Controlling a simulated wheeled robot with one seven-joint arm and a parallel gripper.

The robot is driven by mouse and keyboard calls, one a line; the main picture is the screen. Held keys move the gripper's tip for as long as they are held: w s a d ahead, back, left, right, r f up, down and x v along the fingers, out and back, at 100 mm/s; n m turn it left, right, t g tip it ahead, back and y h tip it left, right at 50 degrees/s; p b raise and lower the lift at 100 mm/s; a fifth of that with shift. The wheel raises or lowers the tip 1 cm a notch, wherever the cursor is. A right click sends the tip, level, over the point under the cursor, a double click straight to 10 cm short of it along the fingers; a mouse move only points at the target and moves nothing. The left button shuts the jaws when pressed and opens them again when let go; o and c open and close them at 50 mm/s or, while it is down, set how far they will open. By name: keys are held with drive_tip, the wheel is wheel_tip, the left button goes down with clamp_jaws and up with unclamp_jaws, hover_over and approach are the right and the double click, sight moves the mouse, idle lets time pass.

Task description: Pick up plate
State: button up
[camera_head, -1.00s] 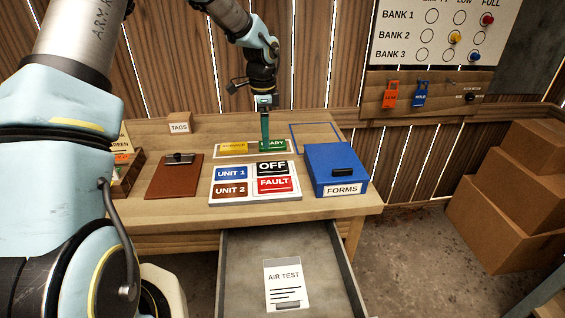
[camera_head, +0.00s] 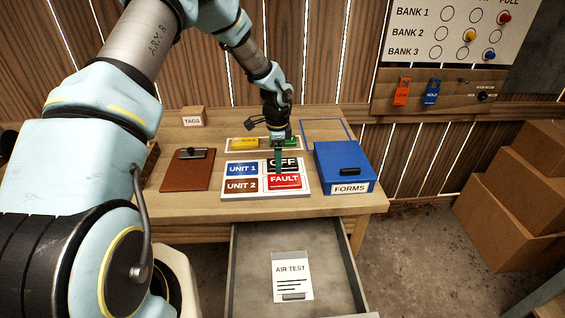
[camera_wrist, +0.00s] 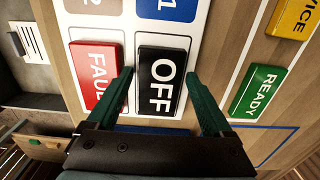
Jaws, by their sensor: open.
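A white board (camera_head: 227,196) on the table holds labelled plates: blue UNIT 1 (camera_head: 241,169), brown UNIT 2 (camera_head: 241,185), black OFF (camera_head: 291,162) and red FAULT (camera_head: 284,181). My gripper (camera_head: 278,172) is open and empty over the right half of this board and partly hides the OFF plate. In the wrist view, the fingers (camera_wrist: 163,76) are on either side of the black OFF plate (camera_wrist: 161,84). The left finger overlaps the edge of the red FAULT plate (camera_wrist: 97,75). Whether the fingers touch anything cannot be told.
A strip behind holds yellow SERVICE (camera_wrist: 296,17) and green READY (camera_wrist: 258,92) plates. A blue FORMS box (camera_head: 343,160) stands right of the board, a brown clipboard (camera_head: 187,172) left. An open drawer (camera_head: 245,265) with an AIR TEST card (camera_head: 291,278) juts out below.

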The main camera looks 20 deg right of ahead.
clamp_jaws()
idle(0.7)
